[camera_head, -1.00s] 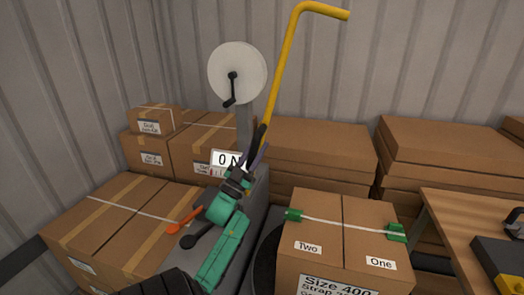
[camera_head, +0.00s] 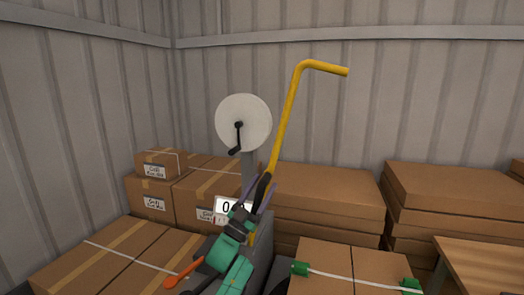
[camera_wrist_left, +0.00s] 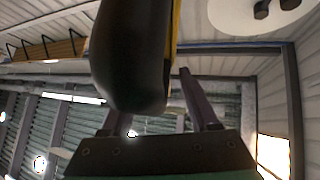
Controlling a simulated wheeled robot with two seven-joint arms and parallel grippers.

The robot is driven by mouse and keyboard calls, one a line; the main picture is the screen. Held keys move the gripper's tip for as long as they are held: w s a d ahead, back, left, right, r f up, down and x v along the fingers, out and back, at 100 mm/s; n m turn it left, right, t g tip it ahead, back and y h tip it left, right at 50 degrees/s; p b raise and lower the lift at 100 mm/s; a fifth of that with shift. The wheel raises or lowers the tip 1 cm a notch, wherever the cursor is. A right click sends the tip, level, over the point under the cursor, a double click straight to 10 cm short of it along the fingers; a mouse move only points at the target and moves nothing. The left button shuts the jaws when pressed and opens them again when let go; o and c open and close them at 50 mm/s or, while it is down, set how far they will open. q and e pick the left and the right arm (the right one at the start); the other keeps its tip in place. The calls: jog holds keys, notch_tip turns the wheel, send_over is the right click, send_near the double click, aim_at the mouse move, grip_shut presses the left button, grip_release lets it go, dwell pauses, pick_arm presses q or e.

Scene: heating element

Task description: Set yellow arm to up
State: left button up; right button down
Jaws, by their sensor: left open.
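The yellow arm (camera_head: 286,120) is a tall yellow pole, leaning right, with its top bent to the right. A black grip (camera_head: 262,187) is at its lower end. My left gripper (camera_head: 262,197) is open at this grip, its dark purple fingers close on either side in the head view. In the left wrist view, the black grip (camera_wrist_left: 130,55) looms large in front of the open fingers, with a strip of yellow behind it. I cannot tell whether the fingers touch it. The pole's base is hidden behind my arm. My right gripper is not in view.
A white disc with a black crank (camera_head: 243,122) stands left of the pole. A small number display (camera_head: 228,206) sits behind my gripper, partly covered. Cardboard boxes (camera_head: 325,200) stand behind and on both sides. A wooden table (camera_head: 485,265) is at the right. Space above is clear.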

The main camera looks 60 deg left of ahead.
pick_arm(q)
notch_tip(320, 180, up, 17)
jog(key=b, duration=0.1)
jog(key=shift+b, duration=0.4)
jog(key=shift+f, duration=0.1)
